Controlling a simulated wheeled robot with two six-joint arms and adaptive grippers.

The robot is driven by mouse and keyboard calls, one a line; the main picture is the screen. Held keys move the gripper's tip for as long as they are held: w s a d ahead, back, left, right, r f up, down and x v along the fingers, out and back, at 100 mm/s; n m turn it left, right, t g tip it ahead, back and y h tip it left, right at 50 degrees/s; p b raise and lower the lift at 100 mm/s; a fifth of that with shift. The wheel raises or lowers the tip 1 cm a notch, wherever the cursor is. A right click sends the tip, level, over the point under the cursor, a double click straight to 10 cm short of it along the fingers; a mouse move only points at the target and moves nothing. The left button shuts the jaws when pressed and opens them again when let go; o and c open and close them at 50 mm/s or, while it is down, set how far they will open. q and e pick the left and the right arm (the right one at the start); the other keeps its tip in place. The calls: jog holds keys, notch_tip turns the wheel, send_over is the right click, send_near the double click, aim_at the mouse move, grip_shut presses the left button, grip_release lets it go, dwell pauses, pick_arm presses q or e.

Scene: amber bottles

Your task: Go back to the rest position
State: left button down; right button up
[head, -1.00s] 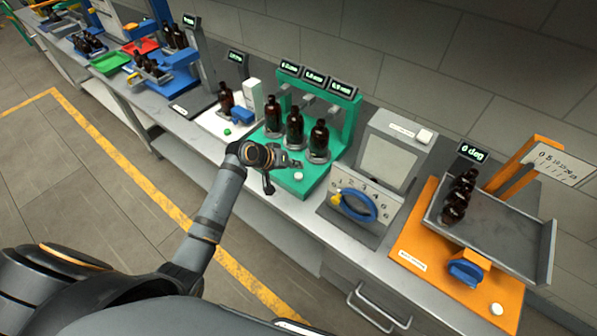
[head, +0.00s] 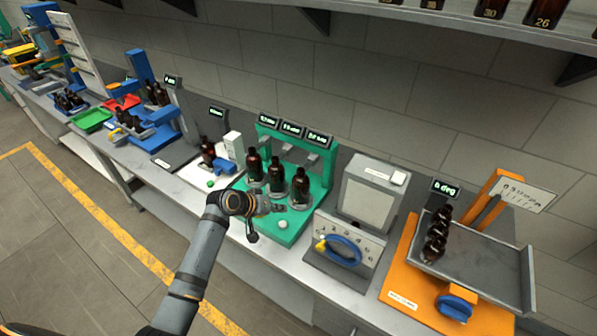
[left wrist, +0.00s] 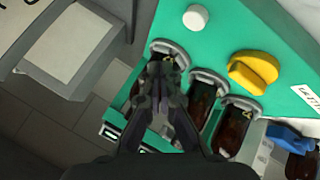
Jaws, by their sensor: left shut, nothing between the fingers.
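My left gripper (head: 278,207) is shut and empty. It hangs over the front of the green stand (head: 318,213), just in front of three amber bottles, the left one (head: 254,166), the middle one (head: 276,175) and the right one (head: 300,186). The bottles stand upright on the stand, under small displays. In the left wrist view, the closed fingers (left wrist: 160,88) cover part of one bottle, and the green stand (left wrist: 222,28) shows with a white button (left wrist: 196,17) and a yellow knob (left wrist: 252,72). My right gripper is not in view.
Right of the stand is a grey box with a blue dial (head: 342,250). Beyond it is an orange base with a tilted grey tray (head: 480,262) holding amber bottles. A wall shelf (head: 470,15) with bottles hangs above. The floor before the bench (head: 90,240) looks clear.

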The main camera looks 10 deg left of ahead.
pick_arm(q)
jog(key=s+a+m+g+y, duration=0.1)
jog(key=s+a+g+y, duration=0.15)
jog(key=s, duration=1.05)
jog(key=s+a+m+g+y, duration=0.1)
jog(key=s+a+y, duration=0.3)
jog(key=s, duration=1)
notch_tip(320, 180, down, 34)
jog(key=s+a+g+b, duration=0.2)
jog(key=a+b, duration=0.1)
jog(key=b, duration=0.4)
jog(key=s+f+b, duration=0.4)
jog(key=s+f, duration=1.4)
jog(key=f, duration=0.1)
jog(key=shift+a+f, duration=0.35)
jog(key=shift+a, duration=0.1)
jog(key=shift+g, duration=0.25)
